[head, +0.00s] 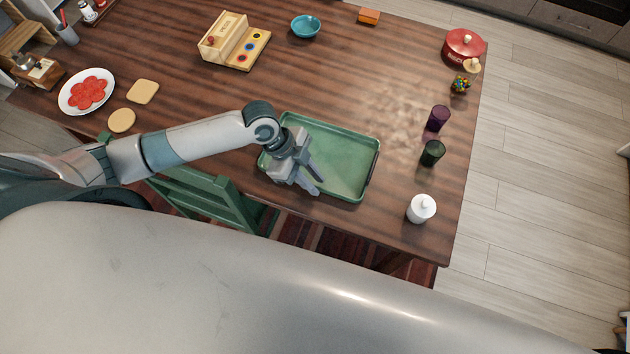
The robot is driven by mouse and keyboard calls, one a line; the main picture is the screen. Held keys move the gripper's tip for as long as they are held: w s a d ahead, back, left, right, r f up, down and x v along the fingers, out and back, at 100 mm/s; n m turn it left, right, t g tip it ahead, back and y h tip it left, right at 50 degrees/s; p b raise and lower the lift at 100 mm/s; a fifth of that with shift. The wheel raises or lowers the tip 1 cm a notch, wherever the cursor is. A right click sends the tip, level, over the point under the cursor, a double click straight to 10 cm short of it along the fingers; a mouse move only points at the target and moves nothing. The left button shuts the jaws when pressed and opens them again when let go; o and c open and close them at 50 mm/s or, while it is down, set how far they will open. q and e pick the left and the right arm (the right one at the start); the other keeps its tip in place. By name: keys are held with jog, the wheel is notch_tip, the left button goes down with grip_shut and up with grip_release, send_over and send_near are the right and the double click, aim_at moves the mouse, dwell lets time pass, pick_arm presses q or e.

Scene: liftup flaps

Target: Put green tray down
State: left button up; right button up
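The green tray (345,160) is empty and appears to lie flat on the wooden table near its front edge, with a dark handle on its right side. My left gripper (314,183) is over the left part of the tray, with its two fingers apart and nothing seen between them. It hides part of the tray's left side and front left corner. I cannot tell whether the fingers touch the tray. My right gripper is not in view.
Right of the tray stand a white lidded jar (421,208), a dark green cup (432,153) and a purple cup (438,118). A red pot (463,47) is at the far right corner. A green chair (205,197) is at the front edge.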

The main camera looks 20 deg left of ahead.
pick_arm(q)
jog(key=b+v, duration=0.2)
jog(key=v, duration=0.9)
jog(key=shift+d, duration=0.1)
